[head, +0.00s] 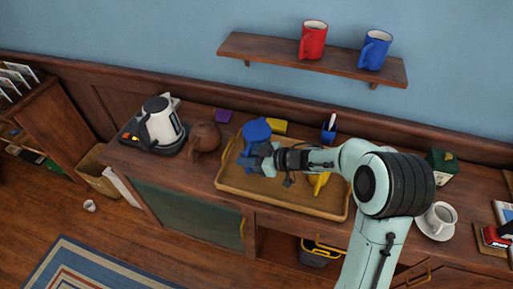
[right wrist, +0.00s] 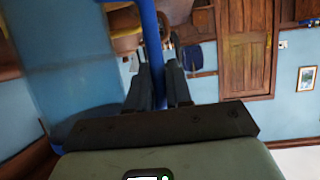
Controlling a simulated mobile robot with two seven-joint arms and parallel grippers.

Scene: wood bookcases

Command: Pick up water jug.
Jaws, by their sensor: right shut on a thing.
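The blue water jug (head: 257,130) is at the back left of the wooden tray (head: 331,213) in the head view, partly hidden by my right gripper (head: 263,157). In the right wrist view the jug's see-through blue body (right wrist: 62,58) fills the left side. Its blue handle passes between the two dark fingers of my right gripper (right wrist: 160,80), which are shut on it. I cannot tell whether the jug's base touches the tray. My left gripper is not in view.
A kettle (head: 162,121) and a brown teapot (head: 204,137) stand left of the tray. Yellow bananas (head: 318,182) lie in the tray. A blue pen cup (head: 328,133) is behind it. A white cup (head: 440,215) stands right. A wall shelf (head: 290,55) holds red and blue mugs.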

